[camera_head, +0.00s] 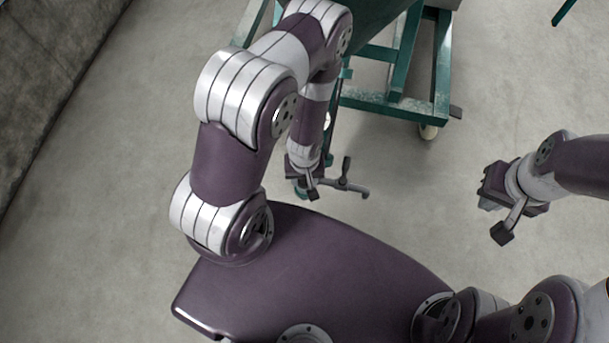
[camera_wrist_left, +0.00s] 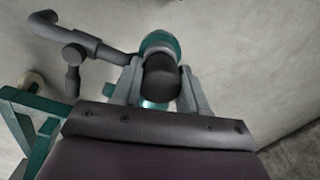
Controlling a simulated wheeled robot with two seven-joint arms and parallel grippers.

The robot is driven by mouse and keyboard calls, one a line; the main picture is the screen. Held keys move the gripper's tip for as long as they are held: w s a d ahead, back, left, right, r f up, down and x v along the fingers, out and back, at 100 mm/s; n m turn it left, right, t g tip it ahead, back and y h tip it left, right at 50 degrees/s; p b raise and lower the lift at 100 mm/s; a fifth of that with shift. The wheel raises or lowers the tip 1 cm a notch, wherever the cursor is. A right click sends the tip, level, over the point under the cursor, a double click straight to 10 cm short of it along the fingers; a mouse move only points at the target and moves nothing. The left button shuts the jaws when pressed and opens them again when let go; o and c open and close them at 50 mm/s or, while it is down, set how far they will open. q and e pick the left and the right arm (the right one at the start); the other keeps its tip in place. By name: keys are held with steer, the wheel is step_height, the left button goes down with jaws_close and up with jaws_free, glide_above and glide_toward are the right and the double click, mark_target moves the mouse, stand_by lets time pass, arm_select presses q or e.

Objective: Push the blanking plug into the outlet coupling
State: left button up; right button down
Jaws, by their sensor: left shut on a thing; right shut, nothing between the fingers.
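The blanking plug (camera_wrist_left: 162,77) is a dark, rounded cylinder in the left wrist view. My left gripper (camera_wrist_left: 160,90) is shut on it, with one grey finger on each side. A teal round part, apparently the outlet coupling (camera_wrist_left: 159,42), shows right behind the plug and is partly hidden by it. I cannot tell whether the plug is inside the coupling or only in front of it. In the head view my left gripper (camera_head: 303,188) points down beside a grey pipe, and the plug is hidden. My right gripper (camera_head: 489,204) is shut and empty, well to the right.
A grey pipe with a lever handle (camera_head: 346,183) sticks out beside my left gripper; it also shows in the left wrist view (camera_wrist_left: 90,43). The green machine frame (camera_head: 390,104) on castors stands at the top. Open concrete floor (camera_head: 420,190) lies between my two grippers.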

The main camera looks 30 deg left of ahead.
arm_select(q)
steer(key=shift+f+b, duration=0.3)
steer(key=shift+f, duration=0.3)
steer(key=o, duration=1.2)
step_height(320, 180, up, 13)
steer(key=p, duration=0.6)
steer(key=shift+f, duration=0.15)
